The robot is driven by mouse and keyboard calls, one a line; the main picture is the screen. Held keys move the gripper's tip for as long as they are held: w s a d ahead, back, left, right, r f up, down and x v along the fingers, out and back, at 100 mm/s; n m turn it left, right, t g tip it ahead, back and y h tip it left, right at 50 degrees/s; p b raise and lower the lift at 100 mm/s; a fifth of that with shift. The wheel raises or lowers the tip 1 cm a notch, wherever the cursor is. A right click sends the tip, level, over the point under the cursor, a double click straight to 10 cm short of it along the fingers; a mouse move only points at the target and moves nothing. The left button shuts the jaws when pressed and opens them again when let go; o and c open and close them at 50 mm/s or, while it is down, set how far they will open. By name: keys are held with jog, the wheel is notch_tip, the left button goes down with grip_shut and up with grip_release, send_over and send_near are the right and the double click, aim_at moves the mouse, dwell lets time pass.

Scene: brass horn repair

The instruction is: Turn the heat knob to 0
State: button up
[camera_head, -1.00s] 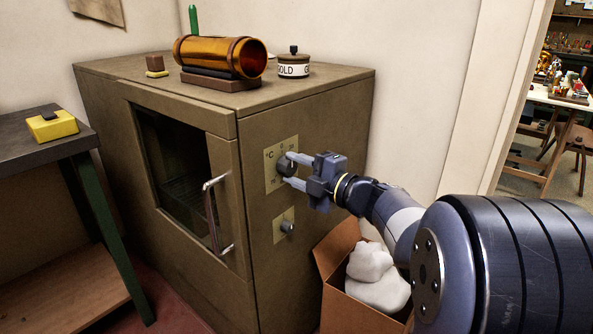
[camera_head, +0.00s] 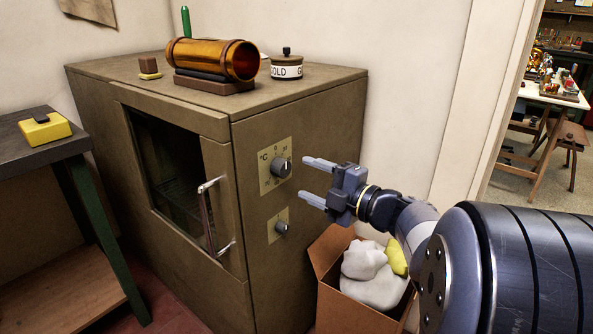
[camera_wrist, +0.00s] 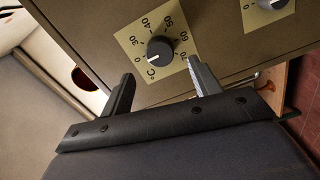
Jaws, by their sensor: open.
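The heat knob (camera_head: 281,167) is a dark round knob on a pale °C dial plate (camera_head: 265,159) on the oven's right-hand face. In the wrist view the knob (camera_wrist: 160,50) sits in an arc of numbers from 0 at the left to 70 at the right. In the wrist view my fingers (camera_wrist: 160,88) show below the dial.
A smaller knob (camera_head: 282,228) sits below the dial. The oven door handle (camera_head: 212,217) sticks out at the left. An open cardboard box (camera_head: 328,287) with white and yellow contents stands under my arm. An amber cylinder (camera_head: 212,58) and a labelled jar (camera_head: 286,65) stand on the oven.

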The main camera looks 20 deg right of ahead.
aim_at(286, 170)
jog(key=shift+p+v, duration=0.35)
jog(key=shift+v, duration=2.1)
jog(key=shift+w, duration=0.1)
jog(key=b+x, duration=0.2)
jog(key=x, duration=0.8)
jog(key=shift+w+a, duration=0.3)
jog(key=shift+d, duration=0.1)
